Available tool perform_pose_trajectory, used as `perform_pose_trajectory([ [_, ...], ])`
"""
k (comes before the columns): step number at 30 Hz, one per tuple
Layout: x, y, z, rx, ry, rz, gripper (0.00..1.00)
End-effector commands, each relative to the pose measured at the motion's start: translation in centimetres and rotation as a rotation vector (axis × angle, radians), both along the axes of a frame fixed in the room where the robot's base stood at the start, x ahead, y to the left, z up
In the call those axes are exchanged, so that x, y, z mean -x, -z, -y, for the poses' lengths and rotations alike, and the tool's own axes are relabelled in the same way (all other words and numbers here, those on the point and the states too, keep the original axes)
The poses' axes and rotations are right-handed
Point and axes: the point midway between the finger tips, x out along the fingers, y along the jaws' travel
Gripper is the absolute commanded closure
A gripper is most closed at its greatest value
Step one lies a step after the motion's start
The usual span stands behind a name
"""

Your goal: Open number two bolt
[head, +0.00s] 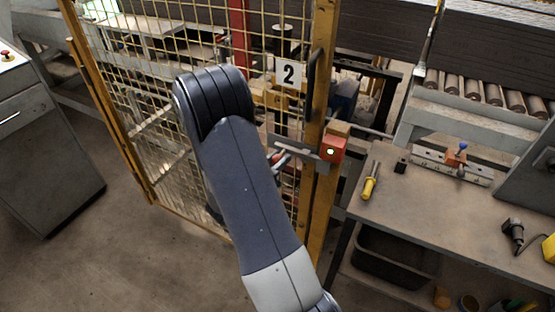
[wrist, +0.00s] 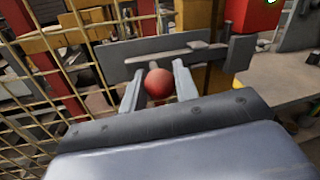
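The number 2 plate (head: 288,73) hangs on the yellow mesh gate (head: 165,100). Below it, the grey bolt bar (head: 300,149) runs across toward the gate post; it also shows in the wrist view (wrist: 130,62). A red ball knob (wrist: 158,84) stands out in front of the bolt's plate. My gripper (wrist: 158,90) is open, with one finger on each side of the knob and a narrow gap showing. Whether the fingers touch it is not clear. In the head view my arm hides most of the gripper and the knob.
A red box (head: 333,149) with a white light sits on the yellow post (head: 320,200) at the bolt's right end. A workbench (head: 420,215) with a yellow screwdriver (head: 370,186) stands to the right. A grey cabinet (head: 45,150) is at left. Floor between is clear.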

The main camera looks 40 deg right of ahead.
Motion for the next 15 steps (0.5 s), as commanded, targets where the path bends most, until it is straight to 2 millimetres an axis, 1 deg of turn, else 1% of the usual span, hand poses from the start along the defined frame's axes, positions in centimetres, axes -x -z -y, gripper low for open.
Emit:
perform_pose_trajectory([
  [1,0.00,0.00,-0.01,0.000,0.000,0.000,0.77],
  [2,0.00,0.00,-0.01,0.000,0.000,0.000,0.80],
  [9,0.00,0.00,-0.01,0.000,0.000,0.000,1.00],
  [15,-0.03,0.00,-0.03,0.000,0.000,0.000,1.00],
])
